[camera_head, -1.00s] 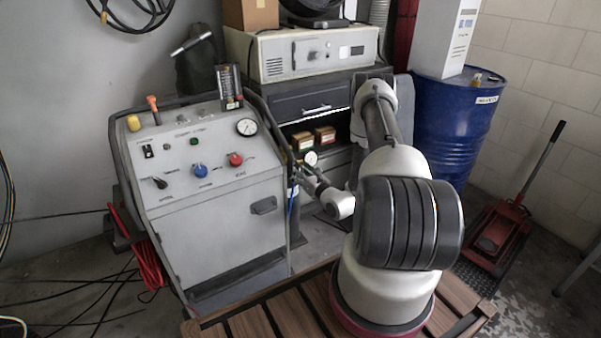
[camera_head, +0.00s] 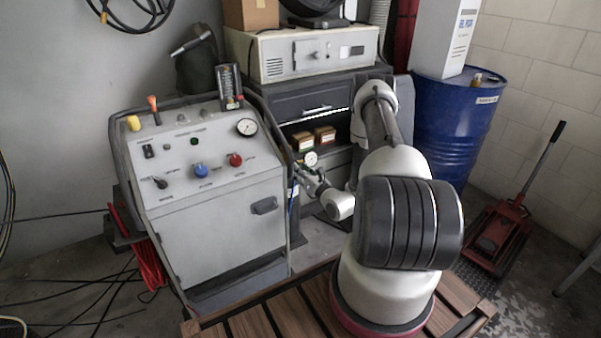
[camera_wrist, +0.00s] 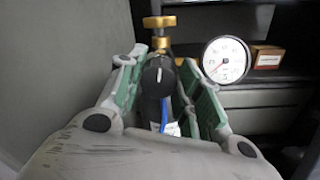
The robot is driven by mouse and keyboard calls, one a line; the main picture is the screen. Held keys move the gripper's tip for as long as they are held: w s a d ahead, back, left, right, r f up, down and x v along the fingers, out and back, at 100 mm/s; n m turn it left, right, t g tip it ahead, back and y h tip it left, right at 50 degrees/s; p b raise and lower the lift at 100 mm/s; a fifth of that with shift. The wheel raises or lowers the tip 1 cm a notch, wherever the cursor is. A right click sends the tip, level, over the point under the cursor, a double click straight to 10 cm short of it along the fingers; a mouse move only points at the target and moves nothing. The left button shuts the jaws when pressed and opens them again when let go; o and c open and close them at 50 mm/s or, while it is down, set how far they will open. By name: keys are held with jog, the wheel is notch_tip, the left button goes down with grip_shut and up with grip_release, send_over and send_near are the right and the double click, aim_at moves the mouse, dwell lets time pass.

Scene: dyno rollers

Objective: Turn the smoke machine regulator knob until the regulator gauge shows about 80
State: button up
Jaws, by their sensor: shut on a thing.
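In the wrist view, a black regulator knob (camera_wrist: 158,76) with a white mark pointing up sits between the two green-padded fingers of my gripper (camera_wrist: 160,72). My gripper is shut on the knob. The round white regulator gauge (camera_wrist: 226,60) is to the right of the fingers; its needle is visible, but its numbers are too small to read. Brass fittings (camera_wrist: 158,22) rise above the knob. In the head view, the small gauge (camera_head: 311,159) shows beside my gripper (camera_head: 297,172), at the right side of the grey console; the knob is too small to make out there.
The grey smoke machine console (camera_head: 215,225) stands close on the left, with a larger gauge (camera_head: 247,127) and blue and red knobs on top. A dark drawer cabinet (camera_head: 310,104) with small boxes (camera_head: 325,135) is behind. A blue drum (camera_head: 455,125) stands right.

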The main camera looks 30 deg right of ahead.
jog(key=shift+s+a+f+m+h, duration=0.1)
jog(key=shift+m+h, duration=0.1)
jog(key=shift+m, duration=5.05)
jog(key=shift+w+d+f+m+h, duration=0.1)
jog(key=shift+m+h, duration=0.1)
jog(key=shift+m, duration=5)
jog(key=shift+s+a+f+m+h, duration=0.1)
jog(key=shift+m+h, duration=0.1)
jog(key=shift+m, duration=5.05)
jog(key=o, duration=1)
jog(key=shift+r, duration=0.1)
